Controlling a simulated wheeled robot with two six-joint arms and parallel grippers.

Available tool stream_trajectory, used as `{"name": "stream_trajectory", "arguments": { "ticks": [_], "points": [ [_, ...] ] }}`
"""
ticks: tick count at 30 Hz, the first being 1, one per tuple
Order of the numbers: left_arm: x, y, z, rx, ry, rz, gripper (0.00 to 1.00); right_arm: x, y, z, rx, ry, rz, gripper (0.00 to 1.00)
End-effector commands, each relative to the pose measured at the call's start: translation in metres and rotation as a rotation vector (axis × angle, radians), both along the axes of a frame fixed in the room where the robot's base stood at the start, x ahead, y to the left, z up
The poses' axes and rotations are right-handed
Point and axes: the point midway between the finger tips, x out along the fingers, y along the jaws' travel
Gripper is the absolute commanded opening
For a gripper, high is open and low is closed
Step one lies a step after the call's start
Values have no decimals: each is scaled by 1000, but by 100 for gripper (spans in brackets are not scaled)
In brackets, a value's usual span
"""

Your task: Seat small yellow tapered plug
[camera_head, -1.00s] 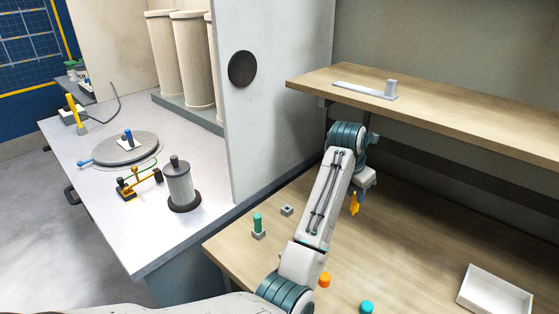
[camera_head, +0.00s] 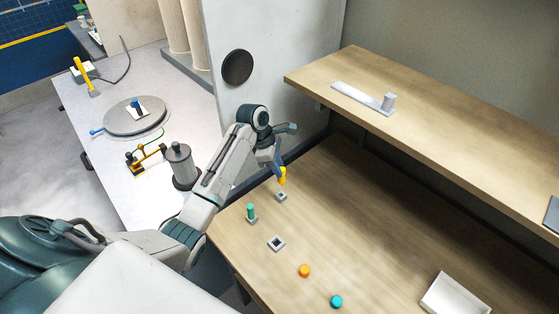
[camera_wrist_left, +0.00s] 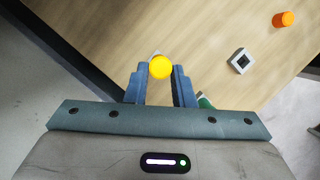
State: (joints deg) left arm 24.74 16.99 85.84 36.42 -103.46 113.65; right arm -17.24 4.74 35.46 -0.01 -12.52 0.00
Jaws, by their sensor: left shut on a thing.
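My left gripper (camera_head: 281,171) is shut on the small yellow plug (camera_head: 283,179), which hangs below the fingertips in the head view. In the left wrist view, the plug's round yellow end (camera_wrist_left: 161,67) shows between the two blue fingers (camera_wrist_left: 159,85). A small grey square socket (camera_head: 281,196) stands on the wooden table just below the plug in the head view, with a visible gap between them. In the wrist view the plug hides most of this socket. A larger grey socket (camera_head: 276,243) with a dark square hole stands empty nearer me. My right gripper is out of view.
A green plug (camera_head: 251,210) stands in a grey socket at the table's left edge. An orange plug (camera_head: 304,270) and a cyan plug (camera_head: 336,301) stand on the table. A white tray (camera_head: 431,302) is at lower right. A wooden shelf (camera_head: 450,125) overhangs the back.

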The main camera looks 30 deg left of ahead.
Motion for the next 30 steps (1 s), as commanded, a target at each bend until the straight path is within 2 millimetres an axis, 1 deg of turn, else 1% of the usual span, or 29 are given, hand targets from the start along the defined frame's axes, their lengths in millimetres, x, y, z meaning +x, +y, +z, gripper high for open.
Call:
{"name": "stream_trajectory", "arguments": {
  "ticks": [5, 10, 12, 21, 26, 30],
  "points": [
    [0, 0, 1, 0, 0, 3, 0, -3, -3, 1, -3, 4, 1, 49],
    [-1, 2, 4, -1, 1, 27, 0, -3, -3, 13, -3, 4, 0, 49],
    [-1, 2, -8, -1, 3, 26, 0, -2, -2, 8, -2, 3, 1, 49],
    [-1, 2, -37, -1, 2, 26, 0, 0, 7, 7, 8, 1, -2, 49],
    [-1, 2, -44, 0, 1, 25, 0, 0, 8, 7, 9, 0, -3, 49],
    [0, 2, -44, 0, 0, 25, 0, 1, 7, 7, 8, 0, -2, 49]
  ]
}}
